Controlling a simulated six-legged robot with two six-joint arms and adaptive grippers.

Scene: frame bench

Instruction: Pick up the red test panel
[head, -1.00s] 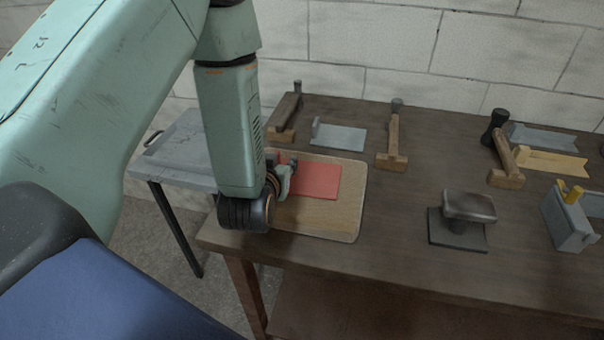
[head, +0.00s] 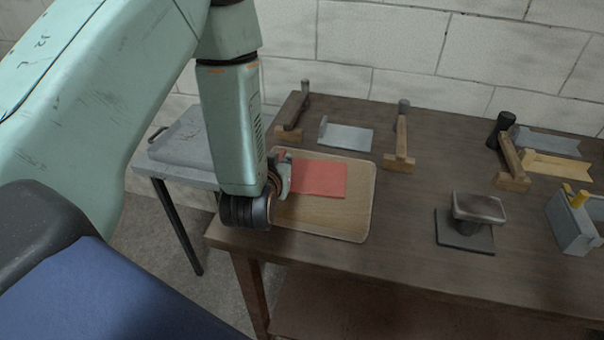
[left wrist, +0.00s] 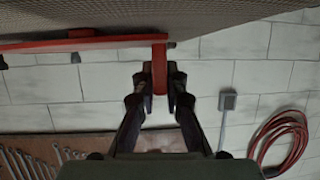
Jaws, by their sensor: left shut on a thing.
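The red test panel (head: 320,180) is a flat red plate with a raised red edge at its left end. In the left wrist view the gripper (left wrist: 160,82) is shut on the panel's raised edge (left wrist: 159,65), one finger on each side. My right gripper is not in view.
The board lies on a dark wooden bench (head: 410,215). A grey side table (head: 180,150) stands left, a brick wall behind.

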